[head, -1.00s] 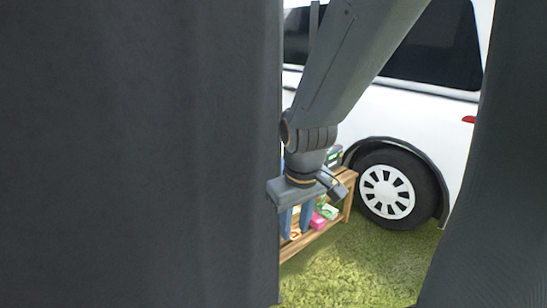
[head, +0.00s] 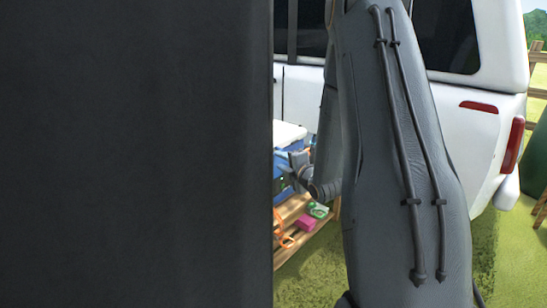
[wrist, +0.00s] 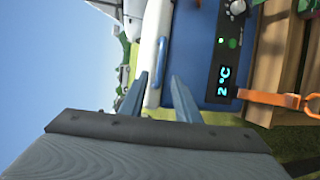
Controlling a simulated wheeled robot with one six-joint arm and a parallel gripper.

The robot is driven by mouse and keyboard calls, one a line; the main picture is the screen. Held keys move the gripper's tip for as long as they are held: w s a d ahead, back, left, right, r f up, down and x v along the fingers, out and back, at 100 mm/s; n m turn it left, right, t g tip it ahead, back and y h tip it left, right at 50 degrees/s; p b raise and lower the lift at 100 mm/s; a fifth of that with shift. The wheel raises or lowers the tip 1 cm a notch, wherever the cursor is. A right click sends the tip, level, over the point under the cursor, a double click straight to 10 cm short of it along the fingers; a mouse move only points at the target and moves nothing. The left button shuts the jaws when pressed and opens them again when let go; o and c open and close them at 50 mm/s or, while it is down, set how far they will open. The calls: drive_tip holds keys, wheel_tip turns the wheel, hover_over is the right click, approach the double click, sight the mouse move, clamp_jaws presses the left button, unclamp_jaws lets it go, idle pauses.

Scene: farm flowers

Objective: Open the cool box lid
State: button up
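The cool box has a blue body (wrist: 195,50) and a white lid (wrist: 150,28); the wrist view shows it turned on its side. Its front panel (wrist: 225,60) reads 2 °C. A blue bar handle (wrist: 157,68) runs along the lid's front edge. My gripper (wrist: 158,78) is open, its two blue-grey fingers at either side of the handle's line. I cannot tell whether they touch it. The lid looks shut. In the head view the white lid (head: 288,134) shows beside my gripper, whose fingers are mostly hidden at the dark foreground edge.
A wooden slatted bench (head: 297,212) carries a pink box (head: 305,224) and other small items. A white vehicle (head: 460,125) stands behind. Grass (head: 310,282) lies open in front. A dark surface blocks the head view's left half.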

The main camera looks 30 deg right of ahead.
drive_tip(key=w+d+f, duration=0.1)
drive_tip(key=w, duration=0.6)
drive_tip(key=shift+d+f+b, duration=0.15)
drive_tip(key=shift+d+b, duration=0.15)
drive_tip(key=shift+c, duration=0.4)
